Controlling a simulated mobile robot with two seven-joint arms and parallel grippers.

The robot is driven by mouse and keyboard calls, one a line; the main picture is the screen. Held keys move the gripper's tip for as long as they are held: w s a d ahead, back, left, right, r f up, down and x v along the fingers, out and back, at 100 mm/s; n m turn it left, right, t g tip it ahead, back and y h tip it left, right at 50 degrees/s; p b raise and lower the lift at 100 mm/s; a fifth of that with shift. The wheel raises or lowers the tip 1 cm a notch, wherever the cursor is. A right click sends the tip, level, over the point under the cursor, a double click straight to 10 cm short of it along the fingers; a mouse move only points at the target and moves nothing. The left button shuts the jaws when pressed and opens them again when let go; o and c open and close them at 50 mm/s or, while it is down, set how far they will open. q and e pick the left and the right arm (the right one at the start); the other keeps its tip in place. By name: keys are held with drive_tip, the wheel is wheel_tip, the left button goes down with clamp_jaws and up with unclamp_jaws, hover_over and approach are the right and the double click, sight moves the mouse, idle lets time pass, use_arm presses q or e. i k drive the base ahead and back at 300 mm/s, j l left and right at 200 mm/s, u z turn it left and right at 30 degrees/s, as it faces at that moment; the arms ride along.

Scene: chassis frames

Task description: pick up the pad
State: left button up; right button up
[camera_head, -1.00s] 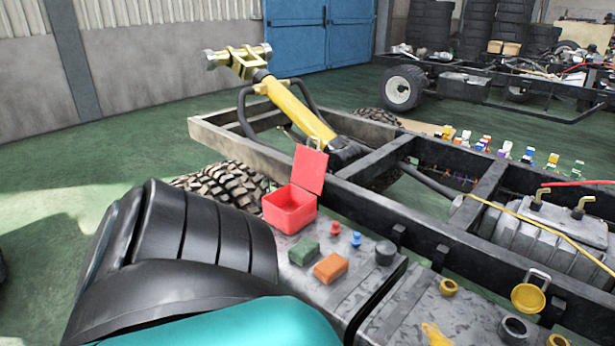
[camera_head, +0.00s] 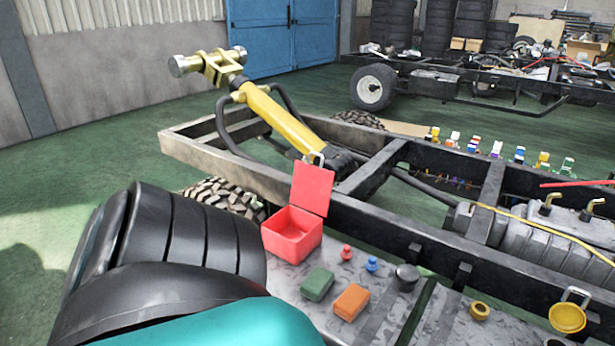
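Two small pads or blocks lie side by side on the grey metal surface at the lower middle: a green one (camera_head: 317,284) and an orange one (camera_head: 351,302). Both are fully in sight, a short gap apart. I cannot tell from the frames which one the task calls the pad. Neither of my grippers shows in the head view, and nothing is touching the pads.
An open red box (camera_head: 291,238) with its lid raised stands behind the pads. A red knob (camera_head: 346,253), a blue knob (camera_head: 371,264) and a dark cap (camera_head: 406,277) stand nearby. A large black ribbed shape (camera_head: 170,240) fills the lower left. The chassis rail (camera_head: 400,235) runs behind.

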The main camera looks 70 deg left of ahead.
sight(317, 283)
drive_tip(key=k+j, duration=0.15)
drive_tip(key=j, duration=0.25)
drive_tip(key=k+j, duration=0.1)
drive_tip(key=j, duration=0.35)
drive_tip(key=k+j, duration=0.15)
drive_tip(key=j, duration=0.25)
drive_tip(key=k+j, duration=0.1)
drive_tip(key=j, duration=0.35)
